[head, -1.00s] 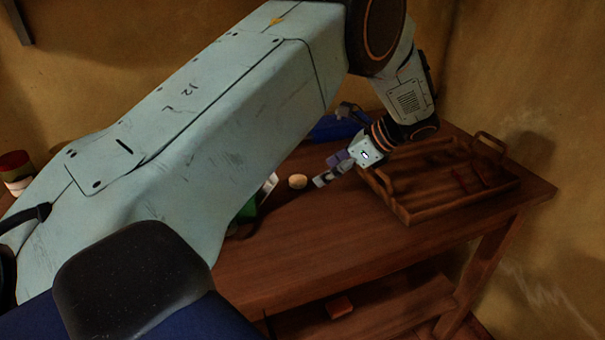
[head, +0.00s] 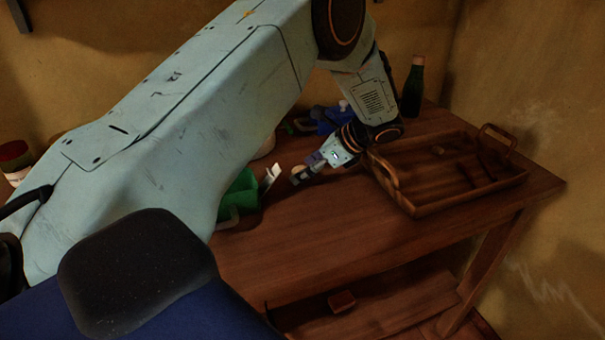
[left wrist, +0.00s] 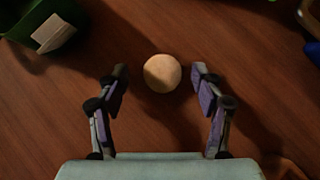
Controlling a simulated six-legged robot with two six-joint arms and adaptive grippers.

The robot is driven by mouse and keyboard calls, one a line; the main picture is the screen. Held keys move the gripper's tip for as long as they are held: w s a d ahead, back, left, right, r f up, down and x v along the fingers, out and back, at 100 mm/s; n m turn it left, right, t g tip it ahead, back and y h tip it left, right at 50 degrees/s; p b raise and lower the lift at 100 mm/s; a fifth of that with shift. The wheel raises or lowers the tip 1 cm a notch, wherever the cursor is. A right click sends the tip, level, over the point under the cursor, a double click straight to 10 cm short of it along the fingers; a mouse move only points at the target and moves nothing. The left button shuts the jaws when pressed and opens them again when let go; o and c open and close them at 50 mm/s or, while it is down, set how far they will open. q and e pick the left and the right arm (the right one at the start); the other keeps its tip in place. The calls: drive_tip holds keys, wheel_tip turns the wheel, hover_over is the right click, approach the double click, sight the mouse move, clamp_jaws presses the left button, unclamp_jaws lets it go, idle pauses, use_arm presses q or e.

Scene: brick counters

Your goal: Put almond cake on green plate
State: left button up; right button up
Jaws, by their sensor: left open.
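The almond cake, a small round pale cake (left wrist: 162,73), lies on the wooden table between the fingertips of my left gripper (left wrist: 159,76) in the left wrist view. The fingers are open on either side, apart from it. In the head view my left gripper (head: 303,176) is low over the table and mostly covers the cake. No green plate shows clearly. A green open container (head: 238,192) with a white piece at its edge stands left of the gripper, partly behind my arm; it also shows in the left wrist view (left wrist: 22,40). My right gripper is not in view.
A wooden tray with handles (head: 450,200) stands right of my gripper. A dark green bottle (head: 413,88) and a blue object (head: 330,120) are behind. The table front is clear. A small reddish block (head: 341,301) lies on the lower shelf.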

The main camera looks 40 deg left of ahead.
use_arm(q)
drive_tip(key=shift+a+f, duration=0.15)
drive_tip(key=shift+a, duration=0.25)
drive_tip(key=shift+c, duration=1)
drive_tip(key=shift+w, duration=0.1)
drive_tip(key=shift+c, duration=0.7)
drive_tip(key=shift+d, duration=0.3)
drive_tip(key=c, duration=0.4)
drive_tip(key=shift+a, duration=0.25)
drive_tip(key=shift+c, duration=1.4)
drive_tip(key=shift+d+r, duration=0.15)
drive_tip(key=shift+r, duration=0.15)
wheel_tip(320, 180, up, 10)
drive_tip(key=p, duration=0.2)
drive_tip(key=shift+f, duration=0.2)
